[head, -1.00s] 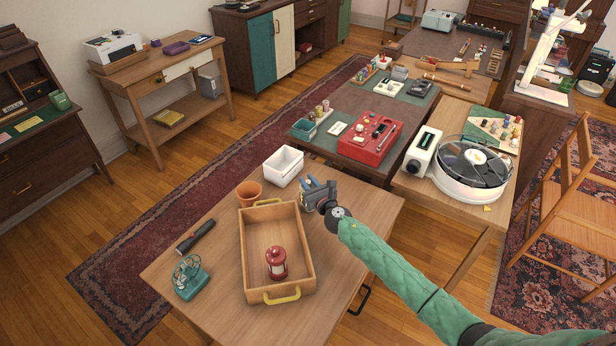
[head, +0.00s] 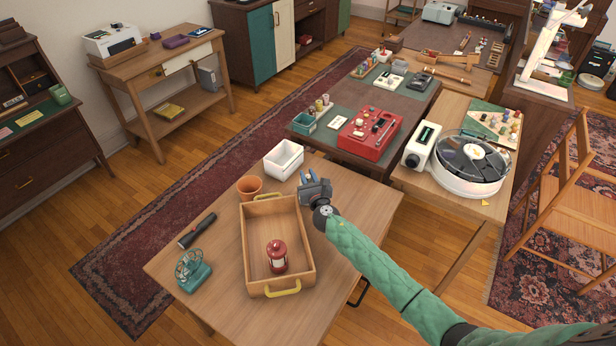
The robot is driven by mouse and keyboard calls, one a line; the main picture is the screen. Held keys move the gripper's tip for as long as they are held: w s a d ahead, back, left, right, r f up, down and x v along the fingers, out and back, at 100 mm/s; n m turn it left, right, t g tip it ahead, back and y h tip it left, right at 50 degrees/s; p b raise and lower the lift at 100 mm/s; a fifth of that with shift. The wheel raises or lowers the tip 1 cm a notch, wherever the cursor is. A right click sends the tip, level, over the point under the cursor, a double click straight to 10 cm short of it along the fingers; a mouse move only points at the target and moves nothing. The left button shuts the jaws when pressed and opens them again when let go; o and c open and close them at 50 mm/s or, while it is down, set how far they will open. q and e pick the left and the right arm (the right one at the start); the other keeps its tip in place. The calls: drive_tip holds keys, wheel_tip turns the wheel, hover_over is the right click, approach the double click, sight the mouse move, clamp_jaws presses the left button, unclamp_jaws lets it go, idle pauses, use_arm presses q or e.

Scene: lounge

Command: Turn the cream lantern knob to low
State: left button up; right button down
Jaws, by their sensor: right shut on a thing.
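My right gripper (head: 308,178) is over the far right part of the near wooden table (head: 350,215), just right of the tray's far end. A red lantern (head: 276,256) with a pale middle stands upright in the wooden tray (head: 256,285), clear of the gripper. My left gripper is not in view.
A white bin (head: 284,160) and a terracotta pot (head: 249,188) stand close left of the gripper. A black flashlight (head: 198,230) and a teal fan (head: 193,271) are at the table's left. A turntable (head: 468,163) and a red device (head: 370,134) are on tables beyond.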

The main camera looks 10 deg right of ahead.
sight(309, 179)
idle(0.7)
drive_tip(key=c, duration=1.3)
unclamp_jaws()
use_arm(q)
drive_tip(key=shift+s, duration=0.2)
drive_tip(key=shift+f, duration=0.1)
use_arm(e)
drive_tip(key=shift+s, duration=0.25)
drive_tip(key=s, duration=0.2)
drive_tip(key=s+b, duration=0.1)
drive_tip(key=s, duration=0.3)
drive_tip(key=shift+d+f, duration=0.1)
drive_tip(key=shift+d, duration=0.2)
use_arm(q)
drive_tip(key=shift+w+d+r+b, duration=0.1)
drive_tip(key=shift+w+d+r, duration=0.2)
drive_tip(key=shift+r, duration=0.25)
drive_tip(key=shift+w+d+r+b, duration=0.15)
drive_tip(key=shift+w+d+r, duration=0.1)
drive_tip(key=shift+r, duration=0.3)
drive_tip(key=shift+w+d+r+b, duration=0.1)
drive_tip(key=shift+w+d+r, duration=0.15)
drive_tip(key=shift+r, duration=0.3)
use_arm(e)
drive_tip(key=shift+s, duration=0.65)
drive_tip(key=shift+o, duration=0.2)
